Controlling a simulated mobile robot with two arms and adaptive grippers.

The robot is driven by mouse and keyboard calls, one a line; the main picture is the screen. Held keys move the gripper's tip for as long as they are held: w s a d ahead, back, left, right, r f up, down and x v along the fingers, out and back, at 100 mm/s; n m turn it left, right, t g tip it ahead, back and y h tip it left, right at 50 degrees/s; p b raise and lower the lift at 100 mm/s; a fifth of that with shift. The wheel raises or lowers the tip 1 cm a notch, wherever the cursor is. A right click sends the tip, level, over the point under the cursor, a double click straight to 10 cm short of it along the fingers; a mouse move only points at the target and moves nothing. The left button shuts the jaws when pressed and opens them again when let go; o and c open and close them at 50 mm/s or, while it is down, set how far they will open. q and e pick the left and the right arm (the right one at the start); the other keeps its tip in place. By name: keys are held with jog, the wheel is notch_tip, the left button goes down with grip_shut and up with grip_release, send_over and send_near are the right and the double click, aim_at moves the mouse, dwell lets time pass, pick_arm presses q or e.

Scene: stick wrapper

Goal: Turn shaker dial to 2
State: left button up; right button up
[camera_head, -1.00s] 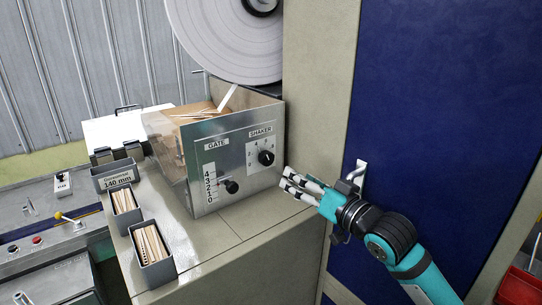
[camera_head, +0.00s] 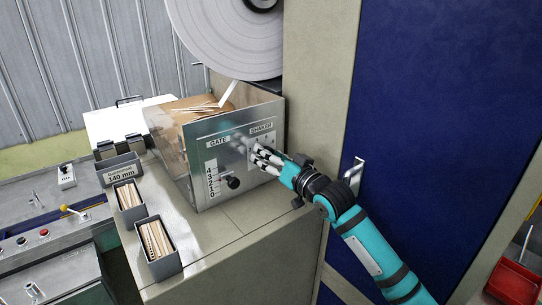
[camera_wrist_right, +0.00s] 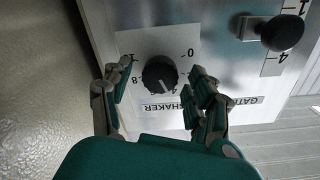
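The shaker dial (camera_wrist_right: 160,74) is a round black knob on a white scale plate on the metal panel (camera_head: 204,151). In the right wrist view the plate appears upside down; 0, 8 and 10 are readable. The knob's pale mark points toward the SHAKER label, but the number there is hard to read. My right gripper (camera_head: 262,156) is at the dial and hides it in the head view. Its open fingers (camera_wrist_right: 161,70) stand on either side of the knob, with visible gaps, so they do not appear to touch it. My left gripper is not in view.
The gate slider's black knob (camera_head: 233,183) is left of the dial, near the gripper; it also shows in the wrist view (camera_wrist_right: 284,31). Stick holders (camera_head: 157,248) stand at the front left. A paper reel (camera_head: 225,38) hangs above. A blue door with a handle (camera_head: 356,172) is at right.

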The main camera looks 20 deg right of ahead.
jog(key=c, duration=1.1)
jog(key=shift+n, duration=0.4)
jog(key=shift+n+p, duration=0.55)
jog(key=shift+n, duration=3.45)
